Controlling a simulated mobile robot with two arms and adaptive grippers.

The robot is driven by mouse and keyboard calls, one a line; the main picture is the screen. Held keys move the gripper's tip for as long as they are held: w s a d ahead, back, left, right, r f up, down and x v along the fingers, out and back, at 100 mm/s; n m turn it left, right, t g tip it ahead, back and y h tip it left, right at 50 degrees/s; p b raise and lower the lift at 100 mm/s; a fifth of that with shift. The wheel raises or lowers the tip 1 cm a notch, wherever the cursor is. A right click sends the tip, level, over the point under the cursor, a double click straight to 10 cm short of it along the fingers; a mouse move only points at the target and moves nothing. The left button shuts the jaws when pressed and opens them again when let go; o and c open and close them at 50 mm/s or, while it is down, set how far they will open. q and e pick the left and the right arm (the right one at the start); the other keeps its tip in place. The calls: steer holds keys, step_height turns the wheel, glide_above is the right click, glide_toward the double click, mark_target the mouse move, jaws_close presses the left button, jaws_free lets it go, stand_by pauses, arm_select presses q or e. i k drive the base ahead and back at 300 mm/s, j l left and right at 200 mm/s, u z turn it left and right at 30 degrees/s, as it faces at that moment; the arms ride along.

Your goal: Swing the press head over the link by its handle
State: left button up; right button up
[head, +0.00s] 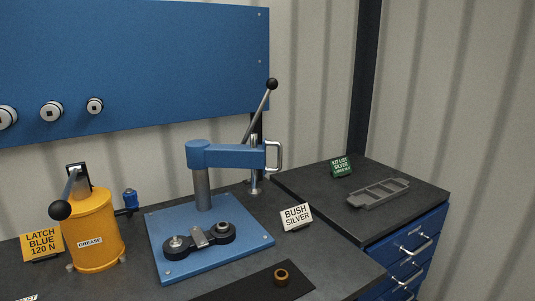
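The blue press head (228,155) sits on top of a grey column (203,188) and points to the right, toward the back of the blue base plate (168,222). A pale loop handle (275,156) is at its right end. A lever with a black ball knob (271,85) rises behind it. The head is not above the link. Neither of my grippers is in view.
An orange grease can (94,236) with a black-knobbed lever stands at the left. Signs include BUSH SILVER (296,217) and LATCH BLUE (41,244). A bronze ring (281,278) lies on a dark mat in front. A grey tray (360,199) is on the right cabinet.

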mark_target(201, 155)
steer(key=i+l+u, duration=0.1)
steer(key=i+l, duration=0.2)
steer(key=i+l+u, duration=0.15)
steer(key=i+l, duration=0.15)
steer(key=l, duration=0.25)
